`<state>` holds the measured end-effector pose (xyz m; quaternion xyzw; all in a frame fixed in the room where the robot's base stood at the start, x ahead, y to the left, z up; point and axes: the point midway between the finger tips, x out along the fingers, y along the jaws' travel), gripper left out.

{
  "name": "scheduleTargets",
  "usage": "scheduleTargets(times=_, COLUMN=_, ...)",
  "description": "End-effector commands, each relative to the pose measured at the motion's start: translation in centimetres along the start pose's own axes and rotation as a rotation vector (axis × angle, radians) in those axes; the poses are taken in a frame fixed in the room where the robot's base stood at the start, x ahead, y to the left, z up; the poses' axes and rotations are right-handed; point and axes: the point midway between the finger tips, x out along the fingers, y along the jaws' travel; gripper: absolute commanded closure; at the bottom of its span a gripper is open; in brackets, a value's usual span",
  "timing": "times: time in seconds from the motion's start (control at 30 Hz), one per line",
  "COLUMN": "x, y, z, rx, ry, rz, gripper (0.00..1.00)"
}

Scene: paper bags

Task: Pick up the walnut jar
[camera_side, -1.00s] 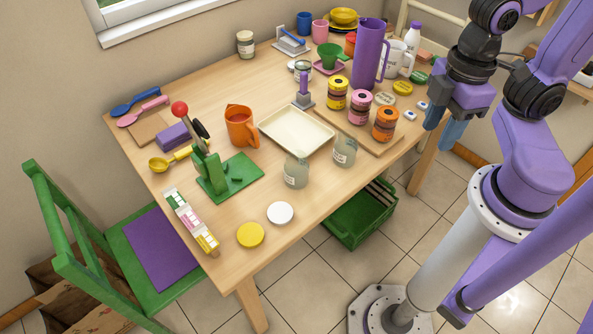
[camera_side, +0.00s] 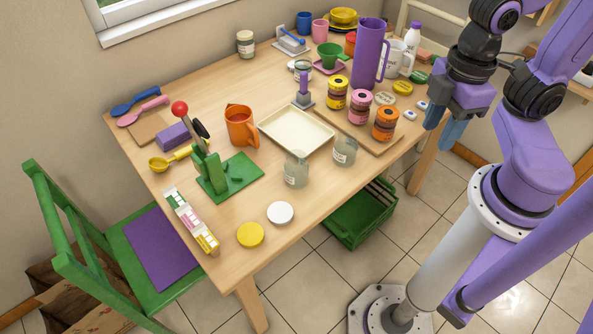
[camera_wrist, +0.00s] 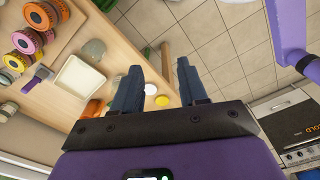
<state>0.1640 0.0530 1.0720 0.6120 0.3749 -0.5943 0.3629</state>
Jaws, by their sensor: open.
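Three jars with brown contents and yellow (camera_side: 336,93), pink (camera_side: 360,107) and orange (camera_side: 385,124) lids stand upright on a wooden board. Two clear jars without lids, one at the front edge (camera_side: 296,170) and one to its right (camera_side: 344,151), carry labels too small to read. Another labelled jar (camera_side: 245,44) stands at the back. I cannot tell which is the walnut jar. My gripper (camera_side: 446,128) is open and empty, right of the table and apart from every jar.
A cream tray (camera_side: 296,131) lies left of the board. A tall purple pitcher (camera_side: 368,52) stands behind the jars. An orange jug (camera_side: 241,126) and a green stand (camera_side: 230,175) are further left. White (camera_side: 280,212) and yellow (camera_side: 250,234) discs lie at the front edge.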

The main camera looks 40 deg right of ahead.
Motion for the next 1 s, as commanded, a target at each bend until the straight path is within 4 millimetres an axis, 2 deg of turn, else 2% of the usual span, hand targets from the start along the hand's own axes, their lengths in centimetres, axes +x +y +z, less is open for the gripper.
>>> scheduleTargets(times=0.03, x=0.0, y=0.0, z=0.0, rx=0.0, ry=0.0, rz=0.0, gripper=0.57)
scheduleTargets(times=0.1, x=0.0, y=0.0, z=0.0, rx=0.0, ry=0.0, rz=0.0, gripper=0.35)
scheduleTargets(times=0.2, x=0.0, y=0.0, z=0.0, rx=0.0, ry=0.0, rz=0.0, gripper=0.07)
scheduleTargets(times=0.57, x=0.4, y=0.2, z=-0.1, rx=-0.018, ry=-0.026, rz=0.015, gripper=0.07)
scheduleTargets(times=0.77, x=2.9, y=1.8, z=-1.3, rx=-0.171, ry=-0.193, rz=0.139, gripper=0.07)
scheduleTargets(times=1.0, x=6.5, y=4.3, z=-4.1, rx=-0.465, ry=-0.437, rz=0.369, gripper=0.07)
